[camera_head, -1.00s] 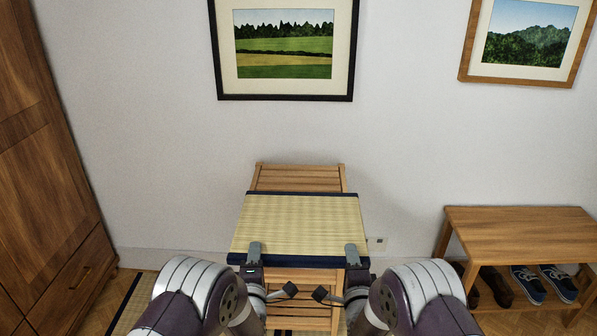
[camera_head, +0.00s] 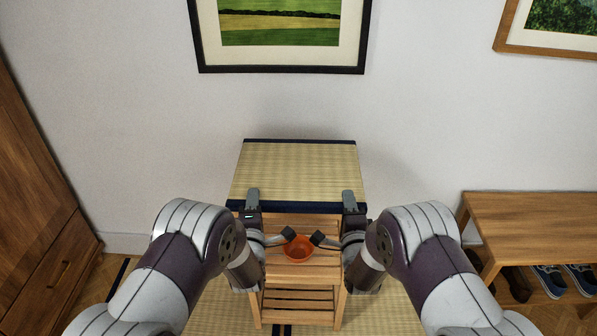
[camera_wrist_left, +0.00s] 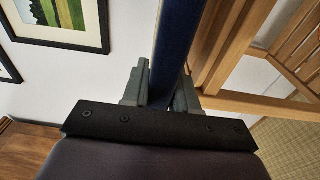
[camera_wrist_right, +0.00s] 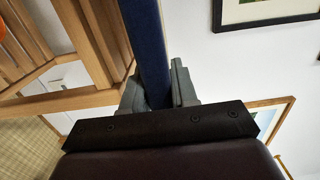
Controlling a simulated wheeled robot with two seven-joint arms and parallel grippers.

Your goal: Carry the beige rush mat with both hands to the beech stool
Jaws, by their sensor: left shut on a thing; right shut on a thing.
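The beige rush mat (camera_head: 298,170), with dark blue edge bands, is held out flat in front of me. My left gripper (camera_head: 253,198) is shut on the left part of its near edge, and my right gripper (camera_head: 349,200) on the right part. The mat's blue edge shows between the jaws in the left wrist view (camera_wrist_left: 172,45) and the right wrist view (camera_wrist_right: 148,45). The slatted beech stool (camera_head: 300,295) stands beneath, its far part hidden by the mat. I cannot tell whether mat and stool touch.
An orange bowl (camera_head: 298,249) sits on the stool's near part, between my wrists and just nearer than the mat. A wooden shoe bench (camera_head: 535,222) stands at the right, a wooden wardrobe (camera_head: 35,190) at the left. The wall (camera_head: 420,110) is close behind the mat.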

